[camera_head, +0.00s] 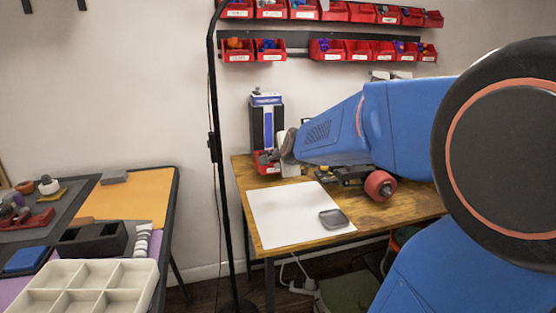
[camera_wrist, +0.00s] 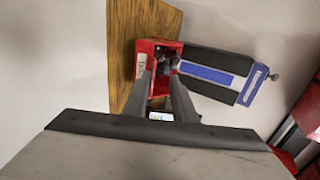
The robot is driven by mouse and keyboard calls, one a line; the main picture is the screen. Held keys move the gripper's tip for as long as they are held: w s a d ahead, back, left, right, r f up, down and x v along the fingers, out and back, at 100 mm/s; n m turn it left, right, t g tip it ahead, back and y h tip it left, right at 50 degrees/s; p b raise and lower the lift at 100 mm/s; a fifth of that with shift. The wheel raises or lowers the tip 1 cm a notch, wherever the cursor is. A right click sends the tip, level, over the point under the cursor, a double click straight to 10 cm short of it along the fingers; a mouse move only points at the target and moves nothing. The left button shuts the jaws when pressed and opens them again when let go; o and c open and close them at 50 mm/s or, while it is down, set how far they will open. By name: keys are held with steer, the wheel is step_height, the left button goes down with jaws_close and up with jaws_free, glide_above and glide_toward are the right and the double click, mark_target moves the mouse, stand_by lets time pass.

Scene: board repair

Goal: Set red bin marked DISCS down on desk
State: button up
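A small red bin (camera_head: 265,163) stands at the back left of the wooden desk (camera_head: 405,207), in front of a tall black, white and blue box. The wrist view also shows the red bin (camera_wrist: 142,52); its white label reads only "Di" clearly, and dark pieces show inside. My gripper (camera_wrist: 162,68) reaches over the bin's near side, its two grey fingers apart with a gap between them. Their tips are at the bin and partly hide it. I cannot tell whether they touch it. In the head view my arm hides part of this spot.
The tall box (camera_head: 267,122) stands close behind the bin. A white sheet (camera_head: 290,215) with a small grey tray (camera_head: 333,219) covers the front left of the desk. A black pole (camera_head: 218,170) stands left of the desk. Red wall bins (camera_head: 330,50) hang above.

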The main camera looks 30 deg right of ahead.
steer(key=v, duration=1.7)
steer(key=shift+s+r, duration=0.15)
